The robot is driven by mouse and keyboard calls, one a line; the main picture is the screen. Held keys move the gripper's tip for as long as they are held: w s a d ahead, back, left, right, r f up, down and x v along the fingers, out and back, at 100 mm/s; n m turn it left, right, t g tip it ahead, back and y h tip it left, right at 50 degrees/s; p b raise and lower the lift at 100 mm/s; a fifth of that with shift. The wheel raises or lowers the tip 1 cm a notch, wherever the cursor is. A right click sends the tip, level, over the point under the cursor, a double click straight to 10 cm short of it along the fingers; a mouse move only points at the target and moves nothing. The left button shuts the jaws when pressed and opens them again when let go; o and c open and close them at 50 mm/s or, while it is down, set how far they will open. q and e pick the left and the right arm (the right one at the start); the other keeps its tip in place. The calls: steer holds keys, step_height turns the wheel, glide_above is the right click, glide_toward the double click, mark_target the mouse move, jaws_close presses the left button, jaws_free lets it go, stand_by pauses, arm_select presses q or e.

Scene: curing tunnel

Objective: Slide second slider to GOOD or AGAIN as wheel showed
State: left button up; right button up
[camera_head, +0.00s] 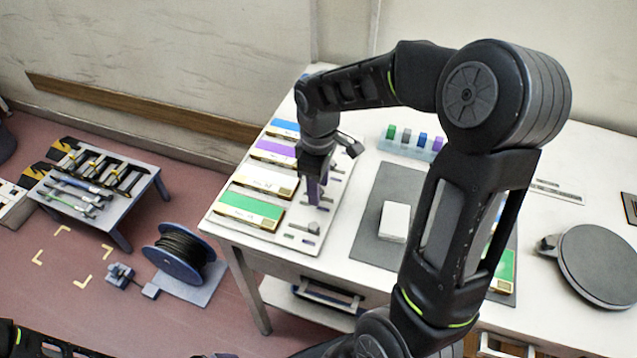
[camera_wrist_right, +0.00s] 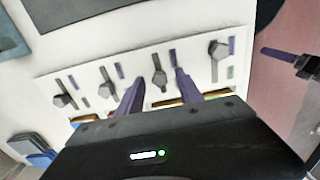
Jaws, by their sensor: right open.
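A white slider panel (camera_head: 318,215) lies on the table; in the wrist view it carries several dark slider knobs in a row, with purple and green marks beside their slots. My right gripper (camera_head: 313,192) is open over it. In the wrist view its purple fingertips (camera_wrist_right: 159,77) are on either side of one slider knob (camera_wrist_right: 158,78), second from the right there; I cannot tell if they touch it. A round grey disc (camera_head: 600,262), possibly the wheel, lies at the table's right. At the wrist view's right edge, a dark part with a purple bar (camera_wrist_right: 285,58) looks like my left gripper.
Boxes with blue, purple, white and green (camera_head: 250,207) tops line the panel's left. A grey mat (camera_head: 375,245) with a white block (camera_head: 395,221) lies to its right. A rack of coloured pieces (camera_head: 410,143) stands behind. A cable reel (camera_head: 180,253) is on the floor.

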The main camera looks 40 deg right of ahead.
jaws_close()
stand_by(0.4)
